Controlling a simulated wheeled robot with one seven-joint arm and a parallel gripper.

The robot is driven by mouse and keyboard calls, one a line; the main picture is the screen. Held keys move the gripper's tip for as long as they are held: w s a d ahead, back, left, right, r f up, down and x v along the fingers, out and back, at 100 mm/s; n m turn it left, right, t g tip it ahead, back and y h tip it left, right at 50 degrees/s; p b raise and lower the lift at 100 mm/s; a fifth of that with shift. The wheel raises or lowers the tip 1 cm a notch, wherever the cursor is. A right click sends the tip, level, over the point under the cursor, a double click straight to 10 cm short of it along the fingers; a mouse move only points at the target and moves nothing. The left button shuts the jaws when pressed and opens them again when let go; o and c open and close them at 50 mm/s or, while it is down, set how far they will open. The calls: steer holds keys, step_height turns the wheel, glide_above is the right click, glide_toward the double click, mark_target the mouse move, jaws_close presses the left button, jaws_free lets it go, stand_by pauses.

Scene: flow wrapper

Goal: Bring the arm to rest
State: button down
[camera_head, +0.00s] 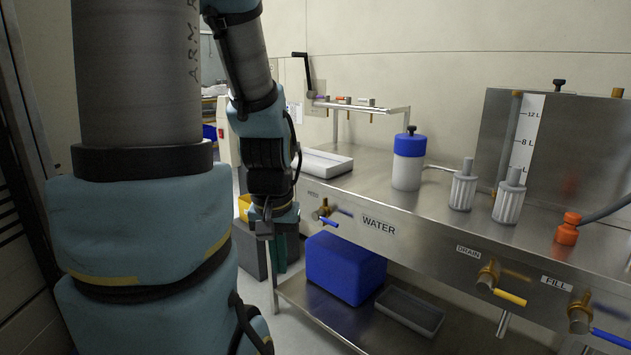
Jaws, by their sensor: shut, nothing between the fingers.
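My arm fills the left of the head view, with large grey and blue-green links close to the camera. Its far end hangs down at the front left corner of the steel counter. My gripper (265,232) is at the bottom of that end, pointing down. It looks small and dark, and its fingers are hard to make out. It appears shut, and I see nothing held in it. Whether it touches the counter edge cannot be told.
A steel counter (450,228) carries a blue-capped white bottle (408,172), two ribbed white cartridges (463,188) and an orange fitting (568,229). Valves with blue and yellow handles stick out in front. A blue box (345,268) and grey tray (410,312) sit on the lower shelf.

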step_height(320, 180, up, 13)
steer(key=p, duration=1.2)
steer(key=shift+r, duration=0.15)
